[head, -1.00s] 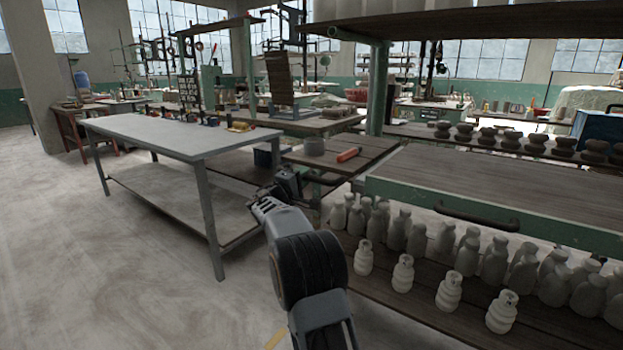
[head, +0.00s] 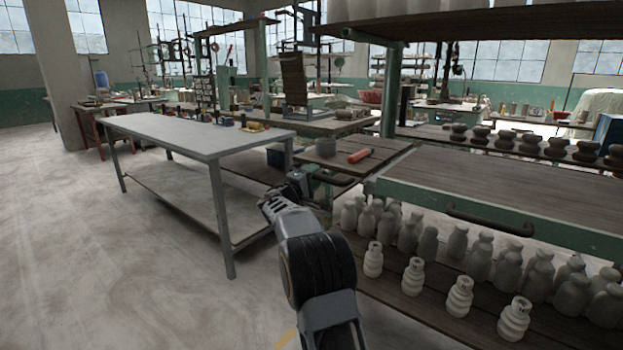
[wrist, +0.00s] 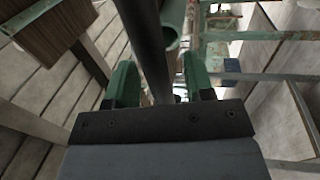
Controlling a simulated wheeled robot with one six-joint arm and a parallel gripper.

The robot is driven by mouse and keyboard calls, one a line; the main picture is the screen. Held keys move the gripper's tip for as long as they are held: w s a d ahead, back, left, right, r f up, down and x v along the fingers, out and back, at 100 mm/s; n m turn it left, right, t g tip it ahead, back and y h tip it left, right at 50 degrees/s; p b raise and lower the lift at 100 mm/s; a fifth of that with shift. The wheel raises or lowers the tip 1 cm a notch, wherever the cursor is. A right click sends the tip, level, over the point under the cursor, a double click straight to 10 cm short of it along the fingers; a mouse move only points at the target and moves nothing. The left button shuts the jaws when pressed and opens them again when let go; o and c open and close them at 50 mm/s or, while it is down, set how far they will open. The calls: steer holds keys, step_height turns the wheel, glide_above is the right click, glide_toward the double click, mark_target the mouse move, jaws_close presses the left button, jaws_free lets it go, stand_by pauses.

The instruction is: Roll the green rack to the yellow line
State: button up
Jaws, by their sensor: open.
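The green rack (head: 560,235) fills the right side of the head view, with wooden shelves and pale bottles on its lower shelf. A dark bar handle (head: 340,181) sticks out at its near left end. My gripper (head: 308,178) is at that handle. In the wrist view, the two green fingers of my gripper (wrist: 157,88) stand apart on either side of a dark bar (wrist: 150,45), which runs between them. Whether they touch it I cannot tell. A small yellow patch (head: 287,339) on the floor shows at the bottom edge; the rest of any line is hidden.
A grey metal table (head: 190,135) stands left of the rack, close to my arm. The concrete floor at left is open.

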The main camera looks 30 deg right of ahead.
steer(key=p+v, duration=0.1)
steer(key=v, duration=1.3)
steer(key=shift+p, duration=0.4)
steer(key=shift+d, duration=0.15)
